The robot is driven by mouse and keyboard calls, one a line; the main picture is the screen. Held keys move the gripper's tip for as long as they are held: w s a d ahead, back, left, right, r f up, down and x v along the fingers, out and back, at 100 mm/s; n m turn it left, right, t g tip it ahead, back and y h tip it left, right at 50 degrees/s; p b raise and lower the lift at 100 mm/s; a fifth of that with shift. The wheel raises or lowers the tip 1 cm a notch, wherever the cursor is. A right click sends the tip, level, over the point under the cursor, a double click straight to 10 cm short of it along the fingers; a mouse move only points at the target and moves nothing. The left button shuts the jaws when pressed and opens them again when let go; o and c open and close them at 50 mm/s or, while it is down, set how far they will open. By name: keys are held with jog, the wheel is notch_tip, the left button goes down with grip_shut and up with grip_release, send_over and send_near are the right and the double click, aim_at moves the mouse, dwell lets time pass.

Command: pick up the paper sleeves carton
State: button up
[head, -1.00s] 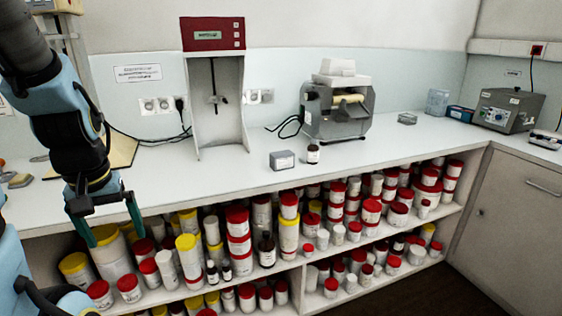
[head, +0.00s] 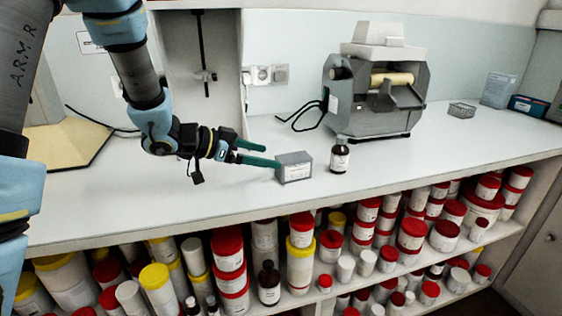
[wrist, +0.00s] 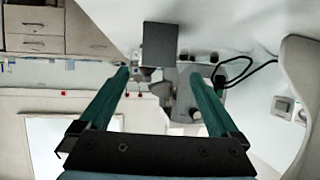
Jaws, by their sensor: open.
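A small grey carton (head: 294,167) with a pale label stands on the white counter, left of a brown bottle; the label is too small to read. It fits the paper sleeves carton. My gripper (head: 270,155) is open and reaches in from the left, its green fingertips close to the carton's left side. In the wrist view the carton (wrist: 160,45) is a dark grey block ahead of the open fingers (wrist: 160,76), lined up with the gap between them. I cannot tell whether a fingertip touches it.
The brown bottle (head: 340,156) stands close to the carton's right. A grey roller machine (head: 376,95) stands behind it. A small wire basket (head: 462,110) is farther right. The counter's front edge (head: 300,205) is near, above shelves of red- and yellow-lidded jars.

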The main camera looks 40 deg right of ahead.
aim_at(286, 159)
jog(key=shift+s+d+f+m+g, duration=0.2)
jog(key=shift+s+d+m+g, duration=0.1)
jog(key=shift+s+d+g, duration=0.3)
jog(key=p+x, duration=0.1)
jog(key=x, duration=0.4)
jog(key=shift+w+d, duration=0.15)
jog(key=shift+w, duration=0.05)
jog(key=shift+w+p+x, duration=0.15)
jog(key=shift+p+x, duration=0.3)
jog(key=shift+x, duration=0.85)
jog(key=shift+w+p+x, duration=0.2)
jog(key=shift+p+x, duration=0.2)
jog(key=shift+x, duration=0.9)
jog(key=shift+d+r, duration=0.1)
jog(key=shift+d, duration=0.05)
jog(key=shift+c, duration=0.4)
jog(key=c, duration=1.3)
